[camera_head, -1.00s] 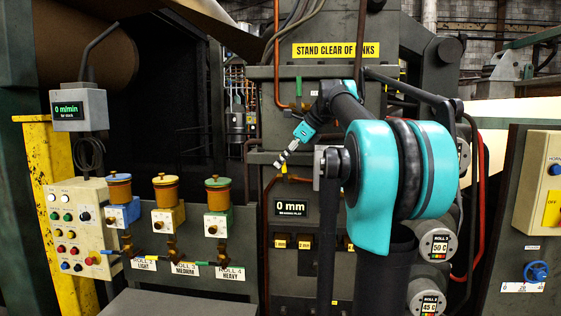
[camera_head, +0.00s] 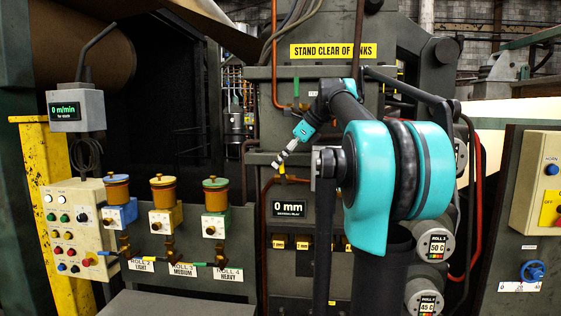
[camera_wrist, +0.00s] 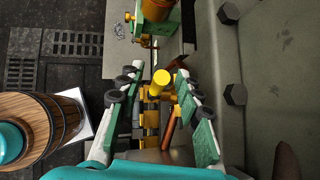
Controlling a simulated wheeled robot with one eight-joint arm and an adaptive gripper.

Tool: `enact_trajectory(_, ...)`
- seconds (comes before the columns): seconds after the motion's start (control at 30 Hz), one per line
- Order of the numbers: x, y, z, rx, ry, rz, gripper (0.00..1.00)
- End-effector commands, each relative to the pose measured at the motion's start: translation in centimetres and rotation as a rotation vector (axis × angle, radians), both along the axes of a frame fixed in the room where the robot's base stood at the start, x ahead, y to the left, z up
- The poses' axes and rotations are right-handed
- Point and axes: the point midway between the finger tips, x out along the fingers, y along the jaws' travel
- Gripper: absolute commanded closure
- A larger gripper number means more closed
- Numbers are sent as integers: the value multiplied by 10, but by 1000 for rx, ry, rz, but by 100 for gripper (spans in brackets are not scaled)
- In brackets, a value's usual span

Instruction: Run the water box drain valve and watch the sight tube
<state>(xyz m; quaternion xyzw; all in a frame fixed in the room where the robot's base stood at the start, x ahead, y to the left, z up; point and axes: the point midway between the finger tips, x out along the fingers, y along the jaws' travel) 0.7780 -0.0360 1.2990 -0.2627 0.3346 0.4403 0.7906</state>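A yellow valve-like handle (camera_wrist: 160,78) on a yellow fitting lies between my fingers in the wrist view. I take it for the drain valve, but no label shows on it. In the head view a small yellow part (camera_head: 283,169) shows on the copper pipe just below my fingertips. My gripper (camera_head: 279,161) is in front of the grey machine frame. In the wrist view my gripper (camera_wrist: 155,88) is open, its green-padded fingers on either side of the yellow handle with gaps visible. Whether they touch it cannot be told. I cannot pick out the sight tube.
Three oilers (camera_head: 165,192) stand on a panel at the left, beside a button box (camera_head: 68,235). In the wrist view, a wooden barrel (camera_wrist: 68,118) is at left and a grey bolted wall (camera_wrist: 265,50) is close at right.

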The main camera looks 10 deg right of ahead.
Motion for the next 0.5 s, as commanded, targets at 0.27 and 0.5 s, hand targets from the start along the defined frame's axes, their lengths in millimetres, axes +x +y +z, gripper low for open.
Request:
enact_trajectory(0.27,-20,-28,39,1,1,-4,65)
enact_trajectory(0.5,-36,-50,71,0,0,-3,65)
